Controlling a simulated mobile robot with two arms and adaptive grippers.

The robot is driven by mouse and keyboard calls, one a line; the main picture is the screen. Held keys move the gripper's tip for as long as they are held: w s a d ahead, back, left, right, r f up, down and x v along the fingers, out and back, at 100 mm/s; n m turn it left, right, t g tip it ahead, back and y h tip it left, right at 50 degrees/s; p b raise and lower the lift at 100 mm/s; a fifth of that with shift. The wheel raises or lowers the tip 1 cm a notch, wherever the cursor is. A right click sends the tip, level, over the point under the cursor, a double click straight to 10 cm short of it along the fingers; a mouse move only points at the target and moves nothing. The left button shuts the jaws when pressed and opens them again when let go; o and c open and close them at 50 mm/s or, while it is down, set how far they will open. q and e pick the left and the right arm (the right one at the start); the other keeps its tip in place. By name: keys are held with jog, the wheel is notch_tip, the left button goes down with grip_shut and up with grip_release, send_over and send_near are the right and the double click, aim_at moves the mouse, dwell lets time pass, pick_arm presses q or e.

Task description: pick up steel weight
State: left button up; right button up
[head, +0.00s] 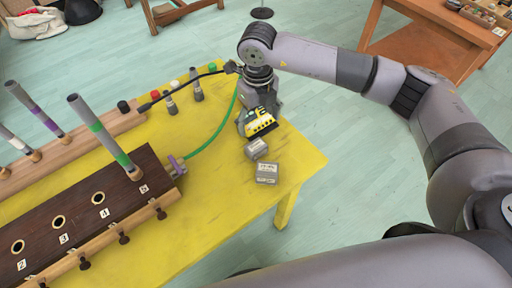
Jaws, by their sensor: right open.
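Two small grey blocks with printed labels, which look like steel weights, sit on the yellow table (225,215) near its right end. The farther weight (257,149) is tilted in the picture and lies just below my right gripper. The nearer weight (266,173) lies beside it, closer to the table's front edge. My right gripper (256,131) points down over the table, just behind the farther weight. It is open. A yellow-and-black striped piece (259,122) shows at the gripper, and the fingertips are hard to make out. My left gripper is not in view.
A dark wooden box (75,222) with numbered holes and an upright grey tube with a green band (98,132) stands at left. A green hose (216,137) curves toward my gripper. Small bottles (196,85) stand behind. The table's right corner is clear.

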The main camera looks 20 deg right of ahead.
jog(key=p, duration=0.2)
send_near(256, 145)
jog(key=f, duration=0.2)
jog(key=s+f, duration=0.1)
jog(key=f, duration=0.2)
jog(key=shift+s, duration=0.15)
jog(key=shift+w+f+p, duration=0.2)
jog(key=shift+f+p, duration=0.05)
jog(key=shift+f, duration=0.7)
jog(key=shift+w+f+p, duration=0.15)
jog(key=shift+f+p, duration=0.15)
jog(key=shift+f, duration=0.6)
jog(key=shift+w+f+p, duration=0.2)
jog(key=shift+f+p, duration=0.05)
jog(key=shift+f, duration=0.7)
jog(key=shift+c, duration=0.2)
jog(key=c, duration=1.5)
jog(key=shift+r, duration=0.1)
